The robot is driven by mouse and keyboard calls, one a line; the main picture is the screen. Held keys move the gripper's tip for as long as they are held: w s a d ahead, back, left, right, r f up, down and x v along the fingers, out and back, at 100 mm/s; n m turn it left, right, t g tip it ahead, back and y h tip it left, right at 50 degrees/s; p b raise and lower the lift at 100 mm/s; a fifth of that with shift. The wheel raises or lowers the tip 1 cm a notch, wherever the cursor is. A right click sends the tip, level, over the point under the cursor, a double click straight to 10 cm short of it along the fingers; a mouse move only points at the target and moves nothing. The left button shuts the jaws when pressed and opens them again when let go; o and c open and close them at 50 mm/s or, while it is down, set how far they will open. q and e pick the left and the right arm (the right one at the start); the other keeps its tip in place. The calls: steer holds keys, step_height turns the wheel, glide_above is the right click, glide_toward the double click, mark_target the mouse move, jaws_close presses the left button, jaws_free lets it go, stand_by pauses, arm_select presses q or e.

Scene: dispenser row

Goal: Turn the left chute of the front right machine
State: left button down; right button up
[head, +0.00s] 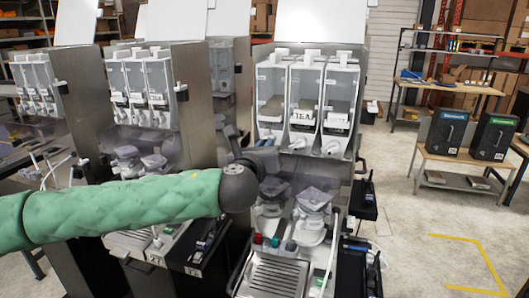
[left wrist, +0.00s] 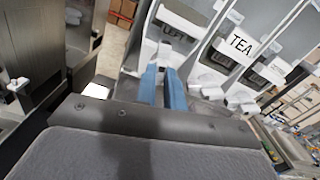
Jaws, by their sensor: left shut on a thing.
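The front right machine (head: 348,178) has three clear canisters side by side, the middle one (head: 303,92) labelled TEA. The left canister (head: 271,90) has its white chute at its lower front, mostly hidden in the head view by my left gripper (head: 268,150). In the left wrist view, the blue fingers of my left gripper (left wrist: 162,78) are close together around the white left chute (left wrist: 163,56), under the left canister. How far the chute is turned cannot be told. My right gripper is not in view.
The middle chute (head: 298,143) and right chute (head: 331,147) are close on the right. Funnels (head: 313,199) and a drip tray (head: 273,275) lie below. Another machine (head: 190,85) stands close on the left. The floor at the right is open.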

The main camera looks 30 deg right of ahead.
arm_select(q)
steer(key=shift+f+m+b, duration=0.2)
steer(key=shift+m+b, duration=0.3)
steer(key=shift+m, duration=0.7)
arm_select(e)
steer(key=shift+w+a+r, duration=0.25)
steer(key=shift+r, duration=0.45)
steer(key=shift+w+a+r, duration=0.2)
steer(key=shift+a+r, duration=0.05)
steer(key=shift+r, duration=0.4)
arm_select(q)
steer(key=c, duration=1.5)
jaws_free()
steer(key=shift+r, duration=0.1)
